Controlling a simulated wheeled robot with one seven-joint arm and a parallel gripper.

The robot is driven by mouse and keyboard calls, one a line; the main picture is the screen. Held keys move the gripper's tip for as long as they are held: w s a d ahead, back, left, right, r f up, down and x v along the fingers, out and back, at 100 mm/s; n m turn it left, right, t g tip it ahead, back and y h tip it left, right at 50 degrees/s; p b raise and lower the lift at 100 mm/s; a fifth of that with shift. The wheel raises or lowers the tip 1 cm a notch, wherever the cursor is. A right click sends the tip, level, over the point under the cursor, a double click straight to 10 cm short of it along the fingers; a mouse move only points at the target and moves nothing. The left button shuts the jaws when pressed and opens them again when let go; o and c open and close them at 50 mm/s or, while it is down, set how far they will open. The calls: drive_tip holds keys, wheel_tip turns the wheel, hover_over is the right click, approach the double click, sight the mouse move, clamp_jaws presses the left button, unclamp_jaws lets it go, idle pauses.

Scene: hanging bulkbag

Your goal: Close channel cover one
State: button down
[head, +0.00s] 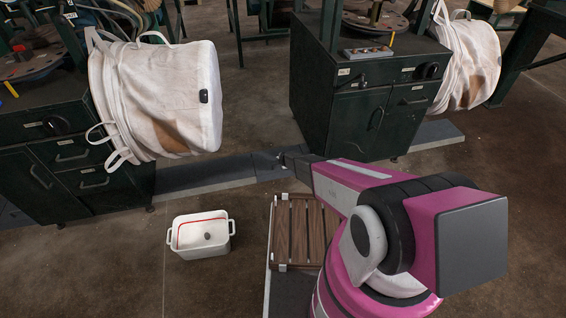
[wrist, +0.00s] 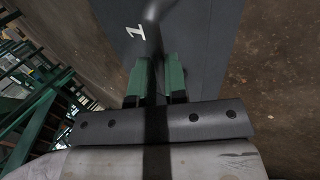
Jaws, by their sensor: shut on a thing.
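Channel cover one is a dark blue-grey flat panel (wrist: 205,40) with a white "1" on it, filling the top middle of the wrist view. A dark, curved handle (wrist: 154,14) rises from it and runs down between the green fingers of my gripper (wrist: 158,82). My gripper is shut on this handle. In the head view my gripper (head: 282,158) is low at the grey channel strip (head: 205,172) on the floor. My arm and the small size hide how the cover sits in the channel there.
A dark green cabinet (head: 335,105) stands just behind my gripper, and another (head: 70,170) stands at the left. White bulk bags (head: 165,95) hang beside them. A white tub (head: 201,236) and a wooden pallet (head: 300,230) lie in front. Brown floor between is clear.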

drive_tip(key=f, duration=0.2)
drive_tip(key=shift+s+f+g, duration=0.2)
drive_tip(key=shift+f+g, duration=0.1)
drive_tip(key=shift+f, duration=0.1)
drive_tip(key=shift+s+r, duration=0.1)
drive_tip(key=c, duration=1.1)
unclamp_jaws()
drive_tip(key=shift+d, duration=0.1)
drive_tip(key=shift+s+r, duration=0.1)
drive_tip(key=v, duration=1)
drive_tip(key=shift+r, duration=0.4)
